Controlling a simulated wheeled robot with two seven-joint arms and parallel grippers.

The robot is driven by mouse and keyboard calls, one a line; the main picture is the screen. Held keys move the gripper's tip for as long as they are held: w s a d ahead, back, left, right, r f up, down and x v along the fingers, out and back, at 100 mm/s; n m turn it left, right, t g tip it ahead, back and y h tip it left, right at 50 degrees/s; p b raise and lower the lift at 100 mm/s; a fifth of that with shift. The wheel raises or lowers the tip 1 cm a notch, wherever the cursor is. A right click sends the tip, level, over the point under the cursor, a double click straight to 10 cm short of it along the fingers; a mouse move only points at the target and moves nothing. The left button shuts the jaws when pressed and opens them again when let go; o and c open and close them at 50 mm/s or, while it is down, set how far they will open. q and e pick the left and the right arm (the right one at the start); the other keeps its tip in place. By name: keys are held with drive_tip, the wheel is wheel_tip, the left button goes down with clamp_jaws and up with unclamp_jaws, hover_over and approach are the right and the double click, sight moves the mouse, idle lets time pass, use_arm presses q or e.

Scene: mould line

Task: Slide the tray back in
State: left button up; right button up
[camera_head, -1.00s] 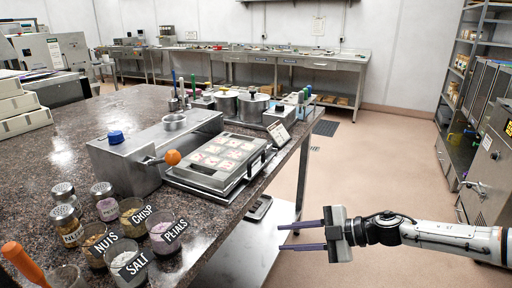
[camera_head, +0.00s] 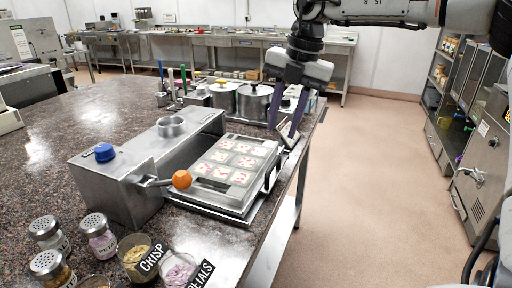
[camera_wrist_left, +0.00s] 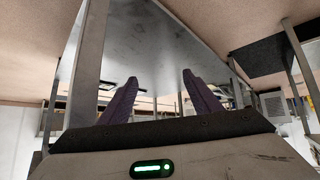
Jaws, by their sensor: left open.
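The tray (camera_head: 208,192) is a flat metal one on a plate beside the steel machine (camera_head: 112,184) in the head view. It carries a pale mould with several white and red pieces. A lever with an orange knob (camera_head: 182,180) sticks out of the machine near the tray's left corner. My right gripper (camera_head: 283,132) is open and empty, fingers pointing down, near the tray's far right corner. I cannot tell whether it touches anything. My left gripper (camera_wrist_left: 155,90) shows only in the left wrist view, open with nothing between its fingers, seemingly below a table-like surface.
Steel pots (camera_head: 254,102) stand behind the tray. Jars and labelled cups, such as the crisp cup (camera_head: 135,258), stand at the front left. The counter's right edge (camera_head: 290,190) runs close to the tray, with open floor (camera_head: 365,190) beyond.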

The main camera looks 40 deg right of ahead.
hover_over(272, 165)
drive_tip(key=s, duration=0.2)
wheel_tip(272, 165, down, 5)
drive_tip(key=f, duration=0.1)
drive_tip(key=w+f, duration=0.1)
drive_tip(key=f, duration=0.1)
drive_tip(key=shift+w+d+f, duration=0.15)
drive_tip(key=shift+d+f, duration=0.1)
drive_tip(key=shift+w+f, duration=0.1)
drive_tip(key=shift+f, duration=0.55)
use_arm(q)
drive_tip(key=shift+s+f, duration=0.25)
drive_tip(key=shift+s, duration=0.55)
use_arm(e)
clamp_jaws()
